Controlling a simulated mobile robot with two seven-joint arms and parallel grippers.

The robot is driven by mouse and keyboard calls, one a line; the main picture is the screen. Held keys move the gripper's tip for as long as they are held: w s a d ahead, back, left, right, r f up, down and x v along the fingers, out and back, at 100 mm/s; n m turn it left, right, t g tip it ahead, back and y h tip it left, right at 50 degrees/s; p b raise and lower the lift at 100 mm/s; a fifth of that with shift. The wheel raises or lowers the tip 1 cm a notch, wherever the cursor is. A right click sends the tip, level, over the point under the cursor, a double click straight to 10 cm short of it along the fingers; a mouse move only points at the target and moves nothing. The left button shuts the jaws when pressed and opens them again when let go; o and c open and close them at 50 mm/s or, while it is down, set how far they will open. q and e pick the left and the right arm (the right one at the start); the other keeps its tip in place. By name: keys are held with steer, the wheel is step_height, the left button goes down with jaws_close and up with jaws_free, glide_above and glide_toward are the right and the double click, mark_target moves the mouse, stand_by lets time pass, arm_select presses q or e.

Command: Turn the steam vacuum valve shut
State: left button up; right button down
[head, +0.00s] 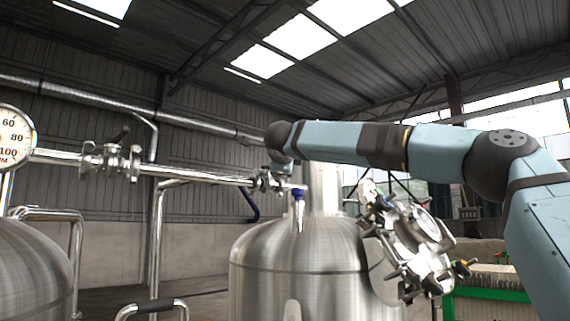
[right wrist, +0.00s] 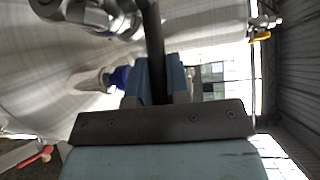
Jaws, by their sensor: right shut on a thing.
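My right gripper (right wrist: 156,80) is shut on a dark bar-like valve handle (right wrist: 153,35) that runs between its fingers in the right wrist view. A metal valve body (right wrist: 85,12) shows at the upper left there. In the head view my right arm reaches across from the right, and its wrist end is at a valve (head: 266,182) on the horizontal steel pipe (head: 210,177). The fingertips are hard to make out there. No label shows that names this valve. My left gripper is not in view.
A steel tank (head: 265,262) stands below the valve, with a blue-topped fitting (head: 299,194) close by. Another valve (head: 112,160) with a dark handle and a pressure gauge (head: 14,138) are farther left. A red lever (right wrist: 37,157) shows in the right wrist view.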

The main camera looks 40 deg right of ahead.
steer(key=shift+r, duration=0.1)
steer(key=c, duration=1.4)
jaws_free()
steer(key=b+v, duration=0.1)
steer(key=v, duration=1.2)
steer(key=shift+s+a, duration=0.2)
steer(key=shift+s, duration=0.1)
